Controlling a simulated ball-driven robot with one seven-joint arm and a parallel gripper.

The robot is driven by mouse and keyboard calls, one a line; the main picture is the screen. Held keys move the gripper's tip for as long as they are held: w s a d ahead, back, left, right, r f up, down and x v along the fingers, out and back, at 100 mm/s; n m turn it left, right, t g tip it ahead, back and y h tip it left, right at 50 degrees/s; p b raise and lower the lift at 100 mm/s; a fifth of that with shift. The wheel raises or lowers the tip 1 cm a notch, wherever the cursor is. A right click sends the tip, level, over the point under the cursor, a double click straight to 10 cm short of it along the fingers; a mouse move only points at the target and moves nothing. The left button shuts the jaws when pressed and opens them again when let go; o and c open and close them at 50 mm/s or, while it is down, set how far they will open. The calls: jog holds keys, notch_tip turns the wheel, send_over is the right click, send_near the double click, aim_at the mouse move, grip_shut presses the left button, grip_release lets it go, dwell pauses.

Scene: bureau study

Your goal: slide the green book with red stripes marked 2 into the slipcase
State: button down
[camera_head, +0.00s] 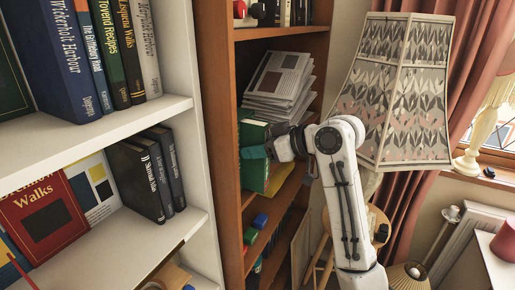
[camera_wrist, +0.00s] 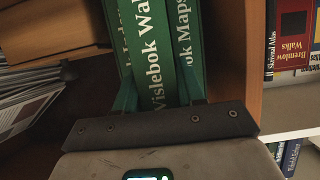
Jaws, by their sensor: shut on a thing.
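In the wrist view, the green book titled Vislebok Walks (camera_wrist: 148,45) has its spine towards me, between the two teal fingers of my gripper (camera_wrist: 160,82). My gripper is shut on it. Another green spine, Vislebok Maps (camera_wrist: 184,38), stands close on its right, and a third green spine (camera_wrist: 121,40) shows partly on its left. In the head view, my gripper (camera_head: 262,150) reaches into the brown bookcase at green volumes (camera_head: 252,134). No red stripes or number 2 can be made out, and I cannot pick out the slipcase for certain.
Stacked papers (camera_head: 280,80) lie on the brown bookcase (camera_head: 225,150) above and behind my gripper. An upright brown panel (camera_wrist: 238,50) stands right of the green spines. A white bookshelf (camera_head: 170,110) with books is at the left, and a patterned lampshade (camera_head: 400,90) at the right.

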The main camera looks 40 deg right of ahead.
jog(key=shift+r, duration=0.1)
jog(key=shift+c, duration=0.8)
grip_release()
jog(key=shift+a, duration=0.1)
jog(key=s+d+p, duration=0.2)
jog(key=s+d, duration=0.1)
jog(key=s, duration=0.6)
jog(key=shift+s+d, duration=0.2)
jog(key=shift+d, duration=0.1)
dwell(0.3)
dwell(0.5)
